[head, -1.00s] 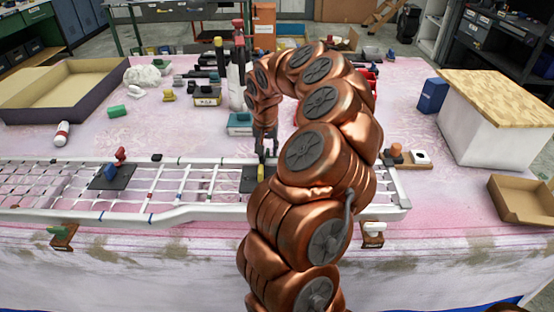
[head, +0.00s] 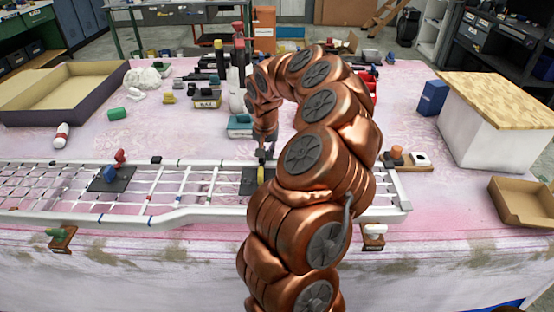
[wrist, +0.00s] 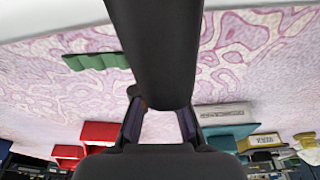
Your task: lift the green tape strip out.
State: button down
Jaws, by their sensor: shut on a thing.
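My gripper (head: 264,155) is over the grille (head: 180,214), beside a dark plate (head: 250,186) with a yellow knob (head: 261,174). In the wrist view my gripper (wrist: 159,124) has its two fingers either side of a thick dark thing (wrist: 153,55), seen very close; what exactly is between the tips is hidden. A green, segmented piece (wrist: 97,60), possibly the tape strip, lies on the pink cloth in the wrist view, apart from the fingers. My arm hides that part of the table in the head view.
Another dark plate (head: 104,184) with blue and red knobs sits on the grille's left part. A teal box (head: 239,131) stands behind my gripper. An open carton (head: 110,82) is at the back left, a wood-topped white block (head: 478,130) at the right.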

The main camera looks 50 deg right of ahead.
jog(key=shift+r, duration=0.9)
dwell(0.6)
jog(key=shift+r, duration=1.65)
